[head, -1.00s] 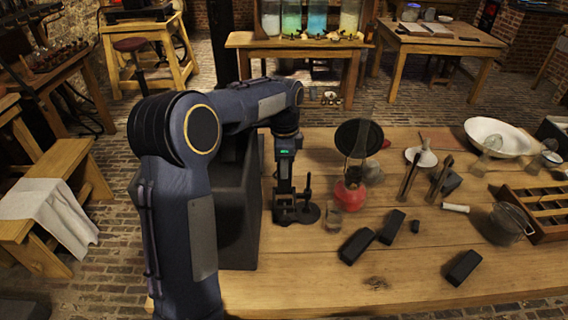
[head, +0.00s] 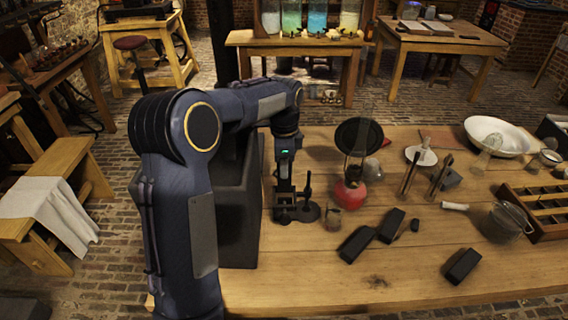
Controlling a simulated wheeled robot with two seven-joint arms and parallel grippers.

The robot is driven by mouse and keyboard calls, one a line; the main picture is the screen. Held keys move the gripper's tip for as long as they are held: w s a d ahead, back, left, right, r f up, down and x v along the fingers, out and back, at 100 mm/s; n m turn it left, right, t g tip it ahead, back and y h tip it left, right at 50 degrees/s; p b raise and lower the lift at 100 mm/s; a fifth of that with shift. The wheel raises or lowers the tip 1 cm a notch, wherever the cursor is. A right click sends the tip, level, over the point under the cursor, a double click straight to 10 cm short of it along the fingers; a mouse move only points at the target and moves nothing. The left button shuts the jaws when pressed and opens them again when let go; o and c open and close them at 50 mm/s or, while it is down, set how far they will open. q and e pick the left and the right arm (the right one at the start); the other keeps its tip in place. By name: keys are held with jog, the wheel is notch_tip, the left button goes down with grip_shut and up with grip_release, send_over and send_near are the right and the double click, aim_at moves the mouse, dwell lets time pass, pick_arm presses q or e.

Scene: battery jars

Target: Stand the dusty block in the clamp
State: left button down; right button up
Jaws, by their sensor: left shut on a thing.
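My left gripper (head: 284,203) points straight down at the left part of the table. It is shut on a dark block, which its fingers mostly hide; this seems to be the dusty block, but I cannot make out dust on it. The dark clamp (head: 308,210), with a thin upright rod and a round foot, stands at the gripper's right side. The gripper is low at the clamp's base. I cannot tell whether the block touches the clamp's jaws. My right gripper is not in view.
Several dark blocks lie on the table, including one (head: 357,244) right of the gripper and one (head: 462,266) near the front edge. A large dark box (head: 238,215) stands left. The front middle is clear.

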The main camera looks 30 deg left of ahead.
pick_arm(q)
jog(key=shift+f, duration=0.55)
